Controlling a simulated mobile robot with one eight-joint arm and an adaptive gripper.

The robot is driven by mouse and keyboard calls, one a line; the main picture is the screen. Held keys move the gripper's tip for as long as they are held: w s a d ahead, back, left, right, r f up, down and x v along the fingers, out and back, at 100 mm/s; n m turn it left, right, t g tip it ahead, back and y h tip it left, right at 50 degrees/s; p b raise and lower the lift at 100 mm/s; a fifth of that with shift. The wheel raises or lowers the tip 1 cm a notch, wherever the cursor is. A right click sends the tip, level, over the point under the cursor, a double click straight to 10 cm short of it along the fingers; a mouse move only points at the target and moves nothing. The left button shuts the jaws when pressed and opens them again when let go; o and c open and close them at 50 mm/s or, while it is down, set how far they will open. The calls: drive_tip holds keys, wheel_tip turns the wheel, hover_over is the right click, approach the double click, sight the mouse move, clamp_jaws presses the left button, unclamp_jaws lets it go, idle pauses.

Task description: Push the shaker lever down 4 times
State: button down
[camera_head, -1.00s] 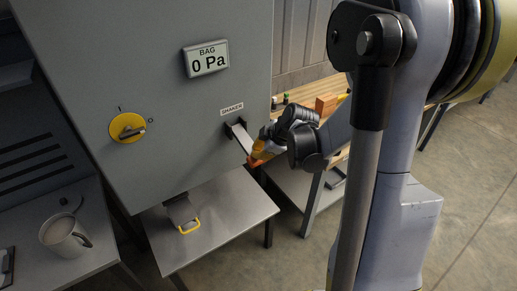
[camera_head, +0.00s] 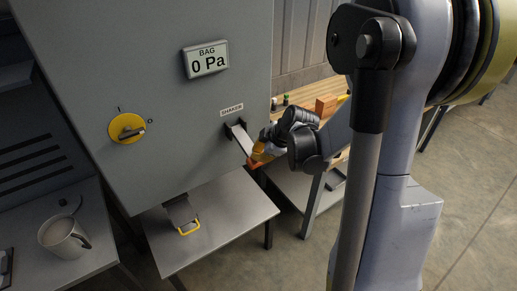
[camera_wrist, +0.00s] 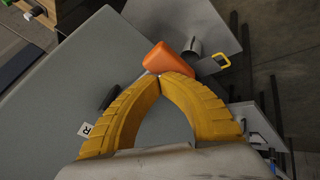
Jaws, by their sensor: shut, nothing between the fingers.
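The shaker lever (camera_head: 241,139) is a pale bar slanting down to the right out of a dark slot under the SHAKER label (camera_head: 231,109) on the grey cabinet. Its orange end (camera_wrist: 165,58) shows in the wrist view just past my fingertips. My gripper (camera_head: 258,155) has yellow fingers and is at the lever's outer end. In the wrist view my gripper (camera_wrist: 161,76) has its fingertips together, with nothing between them. The tips overlap the orange end's lower edge; I cannot tell for certain whether they touch it.
The cabinet (camera_head: 185,110) carries a yellow rotary switch (camera_head: 127,128) and a display (camera_head: 206,59) reading BAG 0 Pa. A metal table (camera_head: 225,215) stands below, under a chute with a yellow handle (camera_head: 189,227). A mug (camera_head: 65,237) is at left. A wooden bench (camera_head: 310,92) stands behind my gripper.

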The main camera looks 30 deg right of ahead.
drive_tip(key=shift+r+p, duration=2.15)
drive_tip(key=shift+r, duration=0.9)
drive_tip(key=shift+w, duration=0.1)
wheel_tip(320, 180, up, 5)
drive_tip(key=p, duration=0.3)
drive_tip(key=shift+p, duration=0.3)
drive_tip(key=shift+d, duration=0.1)
